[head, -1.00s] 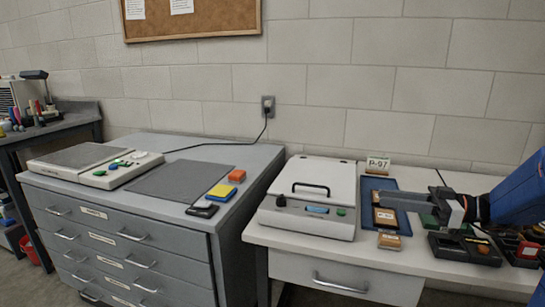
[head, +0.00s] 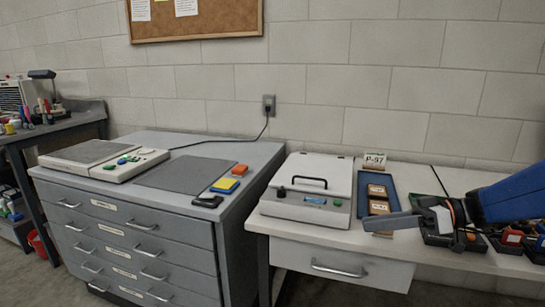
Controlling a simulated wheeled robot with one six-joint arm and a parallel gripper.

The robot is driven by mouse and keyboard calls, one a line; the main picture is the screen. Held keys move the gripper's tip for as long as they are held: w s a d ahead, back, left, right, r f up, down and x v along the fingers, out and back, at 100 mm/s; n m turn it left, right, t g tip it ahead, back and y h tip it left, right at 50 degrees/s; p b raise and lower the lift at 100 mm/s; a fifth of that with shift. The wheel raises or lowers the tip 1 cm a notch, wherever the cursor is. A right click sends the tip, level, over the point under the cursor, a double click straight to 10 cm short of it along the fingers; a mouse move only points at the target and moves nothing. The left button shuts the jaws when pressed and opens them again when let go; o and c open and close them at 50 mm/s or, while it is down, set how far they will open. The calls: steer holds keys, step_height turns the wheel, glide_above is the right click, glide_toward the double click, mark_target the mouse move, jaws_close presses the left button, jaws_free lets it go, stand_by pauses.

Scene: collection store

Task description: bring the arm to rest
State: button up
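My gripper (head: 392,222) reaches in from the right on my blue arm (head: 512,195), over the front part of the white bench. Its grey fingers point left and are seen side-on, so I cannot tell whether they are open or shut. I see no object held in them. They overlap the near end of a blue tray (head: 396,186) in the picture. Small brown boxes (head: 377,191) lie in the tray, and the nearest is partly hidden behind the fingers.
A white lidded device (head: 308,188) stands left of the tray. A "P-97" card (head: 375,161) stands behind it. Dark bins (head: 503,240) sit under the arm. A grey drawer cabinet (head: 190,221) stands left, with a scale (head: 104,161), a mat (head: 184,175) and coloured blocks (head: 225,185) on top.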

steer(key=s+a+f+m+g+h, duration=0.2)
steer(key=s+f+m+h, duration=0.65)
steer(key=s, duration=0.65)
steer(key=s+d+f+m+t+h, duration=0.2)
steer(key=d+m+t+h, duration=0.1)
steer(key=d+h, duration=0.3)
steer(key=shift+t, duration=0.5)
steer(key=shift+d+f, duration=0.1)
